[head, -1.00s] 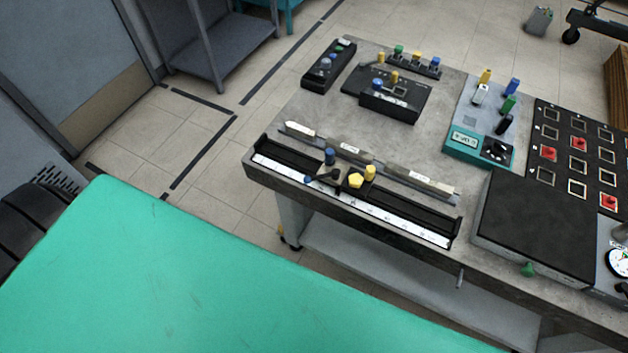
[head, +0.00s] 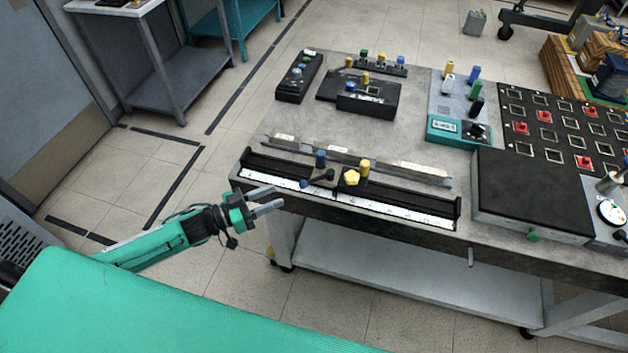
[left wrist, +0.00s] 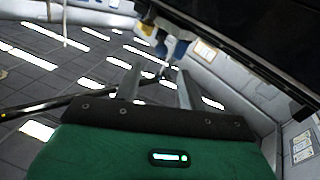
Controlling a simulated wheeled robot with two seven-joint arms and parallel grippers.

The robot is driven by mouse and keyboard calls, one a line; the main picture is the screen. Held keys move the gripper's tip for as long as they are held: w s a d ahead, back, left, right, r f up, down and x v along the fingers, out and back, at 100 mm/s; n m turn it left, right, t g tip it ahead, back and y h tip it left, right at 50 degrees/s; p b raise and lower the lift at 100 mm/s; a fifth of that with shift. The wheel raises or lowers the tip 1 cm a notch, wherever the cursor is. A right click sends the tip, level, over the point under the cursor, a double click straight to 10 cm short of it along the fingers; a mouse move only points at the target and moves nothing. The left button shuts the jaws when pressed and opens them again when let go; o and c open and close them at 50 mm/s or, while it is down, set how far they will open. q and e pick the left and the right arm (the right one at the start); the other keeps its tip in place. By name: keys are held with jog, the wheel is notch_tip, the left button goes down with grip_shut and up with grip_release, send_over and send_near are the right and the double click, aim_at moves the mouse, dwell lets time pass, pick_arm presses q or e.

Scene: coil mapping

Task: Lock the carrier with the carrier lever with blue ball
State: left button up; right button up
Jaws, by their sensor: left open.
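The carrier (head: 336,180) sits on a black rail with a white scale strip (head: 350,207) along the front of the table. It bears a blue knob (head: 321,159), a yellow knob (head: 365,167) and a yellow faceted knob (head: 351,178). A dark lever with a blue ball (head: 304,184) points to the left from the carrier. My left gripper (head: 270,200) is open and empty, in front of the rail's left end and apart from the lever. Its two fingers also show in the left wrist view (left wrist: 156,88). My right gripper is not in view.
The grey table (head: 420,100) carries a dark flat box (head: 530,195) right of the rail, a teal switch box (head: 458,131) and a black panel with red buttons (head: 560,130). A grey metal bar (head: 400,171) lies behind the rail. The floor left of the table is clear.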

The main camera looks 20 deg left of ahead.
aim_at(308, 183)
pick_arm(q)
jog(key=p+x, duration=0.3)
jog(key=x, duration=0.9)
jog(key=shift+w+a, duration=0.1)
jog(key=shift+a, duration=0.05)
jog(key=shift+w+d, duration=0.3)
jog(key=shift+d, duration=0.1)
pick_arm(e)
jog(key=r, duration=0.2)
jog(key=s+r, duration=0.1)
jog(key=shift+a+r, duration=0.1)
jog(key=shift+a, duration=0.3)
pick_arm(q)
grip_shut()
